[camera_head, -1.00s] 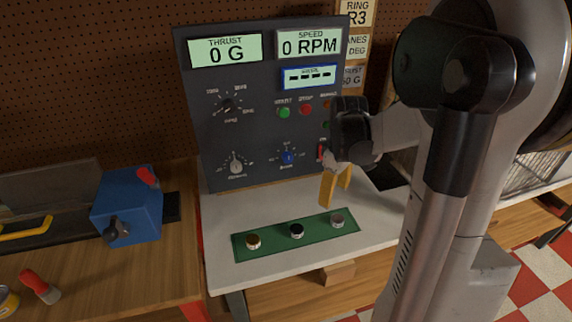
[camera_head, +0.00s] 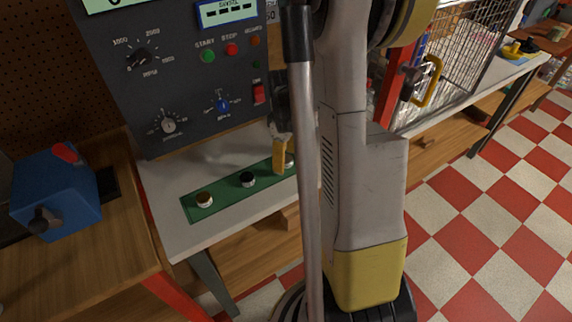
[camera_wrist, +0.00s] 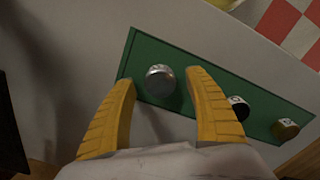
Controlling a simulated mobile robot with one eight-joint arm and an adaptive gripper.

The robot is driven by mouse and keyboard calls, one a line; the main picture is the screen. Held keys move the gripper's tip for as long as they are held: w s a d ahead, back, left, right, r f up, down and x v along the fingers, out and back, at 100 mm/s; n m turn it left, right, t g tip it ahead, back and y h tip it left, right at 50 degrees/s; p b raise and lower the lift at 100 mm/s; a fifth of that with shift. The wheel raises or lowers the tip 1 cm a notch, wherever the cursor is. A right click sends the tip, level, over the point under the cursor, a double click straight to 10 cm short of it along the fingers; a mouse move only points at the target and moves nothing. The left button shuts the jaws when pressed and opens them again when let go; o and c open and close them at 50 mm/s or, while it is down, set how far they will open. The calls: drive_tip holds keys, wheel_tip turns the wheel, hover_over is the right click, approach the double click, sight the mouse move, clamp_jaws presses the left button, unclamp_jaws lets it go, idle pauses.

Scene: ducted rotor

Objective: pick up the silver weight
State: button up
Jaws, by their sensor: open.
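The silver weight (camera_wrist: 160,79) is a short round metal piece on a green strip (camera_wrist: 190,112). In the wrist view it lies between the tips of my gripper's two yellow fingers (camera_wrist: 158,80), which are open and stand apart on either side of it. In the head view my gripper (camera_head: 279,155) is over the right end of the strip, and its finger hides much of the silver weight (camera_head: 290,160). I cannot tell the exact height of the fingertips. The black weight (camera_wrist: 238,105) and the brass weight (camera_wrist: 285,129) sit further along the strip.
The control panel (camera_head: 175,90) stands behind the strip on the pale bench (camera_head: 165,185). A blue box (camera_head: 55,188) is on the wooden bench at left. A wire cage (camera_head: 465,60) with a yellow handle (camera_head: 430,80) stands at right.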

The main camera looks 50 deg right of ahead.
clamp_jaws()
idle(0.4)
